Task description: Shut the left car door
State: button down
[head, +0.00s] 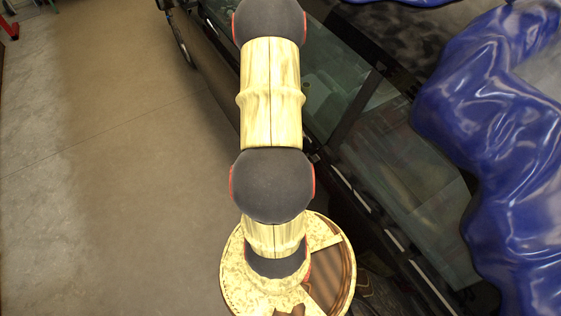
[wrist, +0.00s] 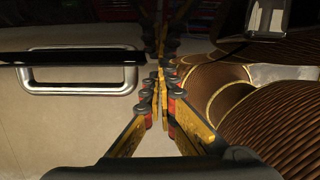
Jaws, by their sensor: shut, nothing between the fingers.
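In the wrist view, a pale beige panel with a chrome handle (wrist: 80,77) and a dark strip fills the left side. It looks like a car door (wrist: 60,125), but I cannot tell which face of it shows. My gripper (wrist: 160,78) is shut and empty, just right of the handle and apart from it in the picture. Whether the fingers touch the panel is unclear. In the head view, a dark car (head: 350,150) with side windows runs diagonally beside my arm. My gripper is out of that view, and I cannot tell how far any door stands open.
Brown ribbed, rounded shapes (wrist: 270,105) crowd the right of my gripper. A glossy blue, lumpy mass (head: 490,130) lies over the car on the right. A wheel (head: 180,35) stands near the top. The brown floor (head: 130,180) to the left is clear.

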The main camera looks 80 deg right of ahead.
jog(key=v, duration=1.2)
